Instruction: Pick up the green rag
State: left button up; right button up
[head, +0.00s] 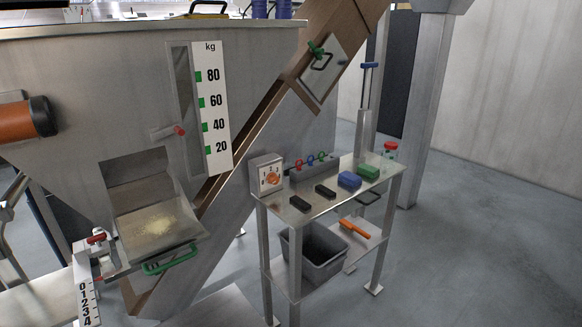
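A green folded item (368,172), which looks like the green rag, lies on the top of the small metal table (330,200) near its back right corner. It sits just right of and behind a similar blue item (349,180), and nothing covers it. Neither of my grippers shows in the head view.
On the table are a switch box (267,177), two black blocks (300,204), a grey rack (313,170) with coloured rings and a red-capped jar (390,150). A grey bin (316,262) and an orange-handled brush (355,229) are below. Open floor lies to the right.

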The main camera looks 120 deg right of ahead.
aim_at(372, 172)
jog(key=z, duration=4.45)
jog(key=u, duration=1.05)
jog(key=l+u, duration=0.15)
jog(key=u, duration=0.15)
jog(key=l+u, duration=0.25)
jog(key=i+l+u, duration=0.1)
jog(key=l+u, duration=0.35)
jog(key=l, duration=0.4)
